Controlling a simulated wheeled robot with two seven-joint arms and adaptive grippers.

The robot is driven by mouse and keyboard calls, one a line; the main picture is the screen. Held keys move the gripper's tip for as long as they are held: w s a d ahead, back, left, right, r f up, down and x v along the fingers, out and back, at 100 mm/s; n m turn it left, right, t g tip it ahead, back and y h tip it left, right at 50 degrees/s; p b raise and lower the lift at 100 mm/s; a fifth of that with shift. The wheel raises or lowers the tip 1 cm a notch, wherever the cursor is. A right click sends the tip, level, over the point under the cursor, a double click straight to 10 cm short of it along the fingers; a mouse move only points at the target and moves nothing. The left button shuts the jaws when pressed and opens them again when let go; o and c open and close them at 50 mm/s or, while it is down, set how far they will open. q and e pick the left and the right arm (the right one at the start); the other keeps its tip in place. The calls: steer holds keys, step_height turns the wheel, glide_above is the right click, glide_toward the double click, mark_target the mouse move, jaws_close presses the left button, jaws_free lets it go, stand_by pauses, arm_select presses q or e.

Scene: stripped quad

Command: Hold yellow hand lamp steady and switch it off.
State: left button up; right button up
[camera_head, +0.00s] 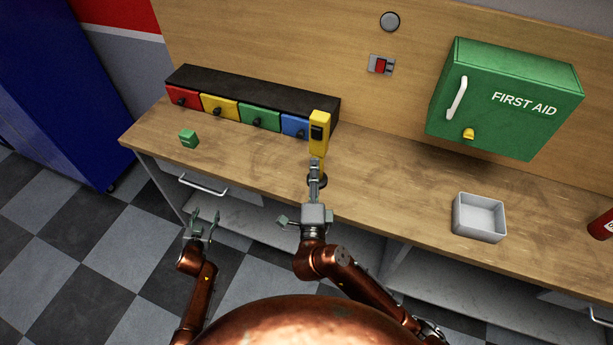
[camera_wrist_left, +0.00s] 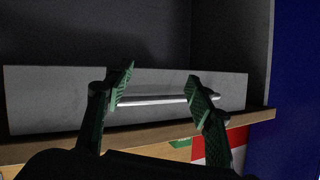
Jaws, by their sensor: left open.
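The yellow hand lamp (camera_head: 320,146) is upright over the bench in the head view, in front of the blue drawer, with a black switch (camera_head: 317,132) on the side facing me. My right gripper (camera_head: 314,165) is at the lamp's lower end and looks shut on it; the fingers are seen edge-on, so the contact is partly hidden. My left gripper (camera_head: 205,218) is open and empty, in front of the bench, low and left of the lamp. Its spread green fingers (camera_wrist_left: 153,88) also show in the left wrist view, with nothing between them.
A drawer unit (camera_head: 255,95) with coloured fronts stands behind the lamp. A small green block (camera_head: 188,139) lies at the bench's left. A grey tray (camera_head: 480,237) is at the right, below a green first aid cabinet (camera_head: 500,105). A drawer handle (camera_head: 203,186) is near my left gripper.

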mark_target(318, 153)
arm_select(q)
steer(key=w+d+r+t+h, duration=0.1)
steer(key=w+d+r+t, duration=0.15)
steer(key=r, duration=0.65)
steer(key=w+d+r+m+t, duration=0.15)
steer(key=w+r, duration=0.25)
steer(key=r, duration=0.4)
steer(key=w+d+r+t+h, duration=0.1)
steer(key=w+d+r, duration=0.2)
steer(key=r, duration=0.6)
steer(key=s+d+m+g+h, duration=0.2)
steer(key=s+d+h, duration=0.15)
steer(key=d, duration=1.35)
steer(key=s+d+m+g+h, duration=0.15)
steer(key=d+h, duration=0.35)
steer(key=d, duration=1.2)
steer(key=shift+t, duration=0.25)
steer(key=shift+f+x, duration=0.2)
steer(key=shift+x, duration=1.4)
steer(key=shift+f+x, duration=0.2)
steer(key=shift+x, duration=1.4)
steer(key=shift+d, duration=0.15)
steer(key=shift+c, duration=0.4)
